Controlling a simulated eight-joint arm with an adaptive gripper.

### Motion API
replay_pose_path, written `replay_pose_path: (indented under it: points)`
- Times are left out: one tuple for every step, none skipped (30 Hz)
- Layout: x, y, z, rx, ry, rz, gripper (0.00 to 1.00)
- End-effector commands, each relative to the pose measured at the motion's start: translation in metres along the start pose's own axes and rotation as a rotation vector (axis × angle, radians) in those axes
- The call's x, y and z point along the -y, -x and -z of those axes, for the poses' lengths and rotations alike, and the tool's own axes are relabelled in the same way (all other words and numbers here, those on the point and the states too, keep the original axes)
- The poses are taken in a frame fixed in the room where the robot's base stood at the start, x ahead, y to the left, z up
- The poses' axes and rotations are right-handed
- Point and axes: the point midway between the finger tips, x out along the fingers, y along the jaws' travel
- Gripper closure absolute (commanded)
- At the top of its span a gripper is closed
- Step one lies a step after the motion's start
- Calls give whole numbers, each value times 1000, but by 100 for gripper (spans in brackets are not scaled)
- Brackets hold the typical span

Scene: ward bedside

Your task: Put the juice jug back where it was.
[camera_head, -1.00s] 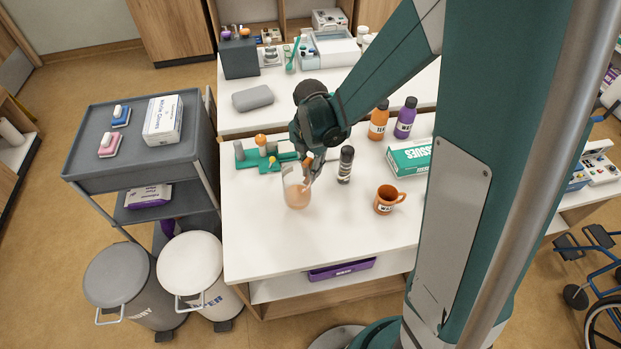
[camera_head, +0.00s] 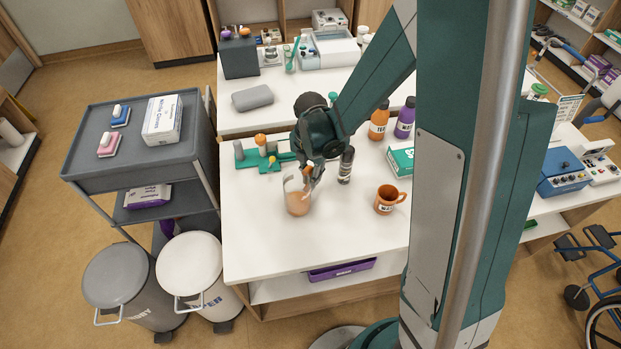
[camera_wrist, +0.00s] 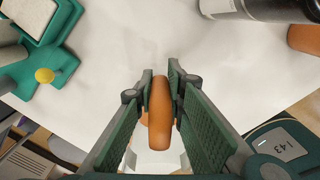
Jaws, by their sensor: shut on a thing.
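The juice jug (camera_head: 297,203) is a clear jug with orange-pink juice in it. It is upright at the near left part of the white table, at or just above its top; I cannot tell if it touches. My gripper (camera_head: 311,170) is at the jug's right side. In the wrist view, my gripper (camera_wrist: 160,90) is shut on the jug's orange handle (camera_wrist: 160,115), which sits between the two green fingers. Most of the jug's body is hidden below the fingers in that view.
A dark labelled bottle (camera_head: 346,165) stands just right of my gripper. An orange mug (camera_head: 388,199) is further right. A green tray (camera_head: 248,160) with small items lies behind the jug, left. The tissue box (camera_head: 401,160) is behind the mug. The table front (camera_head: 300,245) is clear.

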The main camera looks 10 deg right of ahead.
Motion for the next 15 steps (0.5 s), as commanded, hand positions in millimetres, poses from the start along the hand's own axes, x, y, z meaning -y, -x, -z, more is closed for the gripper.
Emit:
replay_pose_path:
  points:
    - [0,-2,0,0,0,0,100]
    - [0,-2,0,0,0,0,84]
    - [0,-1,0,0,0,0,79]
    - [0,-1,0,0,0,0,75]
    - [0,-1,0,0,0,0,72]
    - [0,-1,0,0,0,0,72]
    - [0,-1,0,0,0,0,72]
    - [0,-1,0,0,0,0,72]
    - [0,-1,0,0,0,0,72]
    - [0,-1,0,0,0,0,72]
    - [0,-1,0,0,0,0,72]
    - [0,-1,0,0,0,0,72]
    - [0,-1,0,0,0,0,72]
    - [0,-1,0,0,0,0,72]
    - [0,-1,0,0,0,0,72]
